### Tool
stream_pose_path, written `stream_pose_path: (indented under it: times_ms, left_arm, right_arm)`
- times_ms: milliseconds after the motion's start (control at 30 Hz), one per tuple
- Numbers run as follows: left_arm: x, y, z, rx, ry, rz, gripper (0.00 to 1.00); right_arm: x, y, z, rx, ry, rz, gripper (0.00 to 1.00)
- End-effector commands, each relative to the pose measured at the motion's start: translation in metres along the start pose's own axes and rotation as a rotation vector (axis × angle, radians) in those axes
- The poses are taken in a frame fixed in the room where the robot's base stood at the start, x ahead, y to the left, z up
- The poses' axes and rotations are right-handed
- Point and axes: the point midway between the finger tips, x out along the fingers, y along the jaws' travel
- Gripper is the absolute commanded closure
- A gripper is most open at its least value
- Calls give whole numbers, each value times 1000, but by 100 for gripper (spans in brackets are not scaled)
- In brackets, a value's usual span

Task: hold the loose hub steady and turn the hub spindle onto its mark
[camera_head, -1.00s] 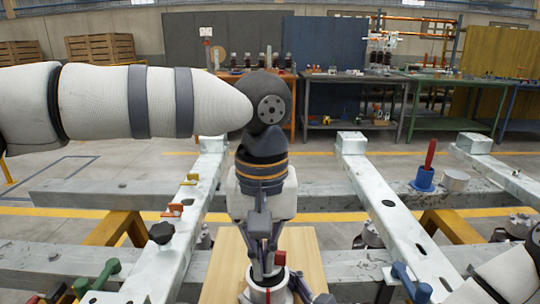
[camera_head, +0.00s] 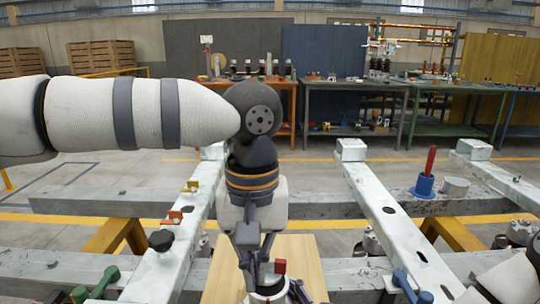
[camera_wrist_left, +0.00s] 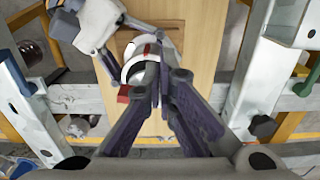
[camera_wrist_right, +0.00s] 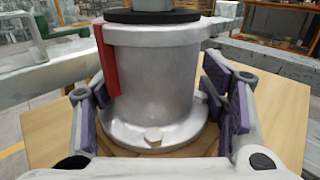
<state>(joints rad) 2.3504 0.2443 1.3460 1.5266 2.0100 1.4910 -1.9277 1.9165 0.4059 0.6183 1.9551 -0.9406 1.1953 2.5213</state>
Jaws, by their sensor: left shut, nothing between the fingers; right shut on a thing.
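The hub (camera_wrist_right: 152,75) is a grey metal cylinder with a bolted flange and a red stripe down its side. It stands upright on a wooden board (camera_wrist_right: 40,125). A black ring tops it, with a grey piece above at the picture's edge. My right gripper (camera_wrist_right: 157,95) is shut on the hub, pads on both sides. In the left wrist view, the hub's white rim (camera_wrist_left: 133,72) lies partly behind my left gripper (camera_wrist_left: 163,72). My left gripper is shut and empty, pointing down above the hub. Its fingers hide the spindle, so contact and the mark cannot be told.
Pale steel rails (camera_head: 385,215) and grey cross beams (camera_head: 110,200) surround the board. A black knob (camera_head: 161,240) and green handle (camera_head: 95,284) are at left. A blue holder with a red handle (camera_head: 424,178) stands at right. Workbenches (camera_head: 355,85) are far behind.

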Motion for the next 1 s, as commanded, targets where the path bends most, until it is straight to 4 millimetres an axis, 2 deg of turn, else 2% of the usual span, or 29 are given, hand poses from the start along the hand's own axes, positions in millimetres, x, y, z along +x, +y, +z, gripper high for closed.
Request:
stream_pose_path:
  times_ms: [400,700,900,1000]
  left_arm:
    - [-56,0,0,-2,1,1,100]
    - [-60,0,0,-1,0,0,100]
    - [-68,34,3,1,1,-3,100]
    - [-62,36,4,-1,-2,-3,100]
  right_arm:
    - [0,2,-2,6,4,4,96]
    - [0,2,-2,6,4,4,96]
    - [0,2,-2,6,5,4,96]
    - [0,2,-2,5,4,4,96]
